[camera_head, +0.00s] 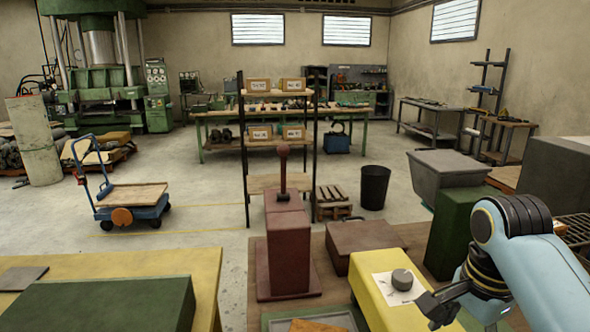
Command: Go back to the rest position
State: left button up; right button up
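My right arm comes in from the right edge, light blue with dark joints. Its dark gripper (436,306) is low in the view, just in front of the yellow block (388,312). I cannot tell whether its fingers are open or shut, and I see nothing clearly held in it. A small grey cylinder (402,279) stands on a white sheet (396,287) on top of the yellow block, apart from the gripper. My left gripper is not in view.
A dark red machine (288,245) with an upright handle stands left of the yellow block. A yellow table (205,272) with a green block (105,305) is at the lower left. Open floor lies beyond.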

jog(key=s+d+r+n+t, duration=0.1)
jog(key=s+r+n+t, duration=0.1)
jog(key=s+n, duration=0.75)
jog(key=s+d+r+n+t, duration=0.1)
jog(key=s+n, duration=0.5)
jog(key=s, duration=0.6)
notch_tip(320, 180, down, 42)
jog(key=s+d+g+b, duration=0.2)
jog(key=b, duration=1.2)
pick_arm(q)
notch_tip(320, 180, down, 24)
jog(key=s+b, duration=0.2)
jog(key=b, duration=0.8)
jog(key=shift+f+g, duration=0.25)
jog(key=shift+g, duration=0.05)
pick_arm(e)
jog(key=s+f, duration=0.9)
jog(key=f, duration=0.3)
jog(key=s+d+f, duration=0.1)
jog(key=s+f, duration=0.7)
jog(key=f, duration=0.5)
jog(key=shift+s+g+h, duration=0.3)
jog(key=shift+s+g, duration=0.1)
jog(key=shift+o, duration=0.3)
jog(key=shift+d+m, duration=0.1)
jog(key=shift+m, duration=0.15)
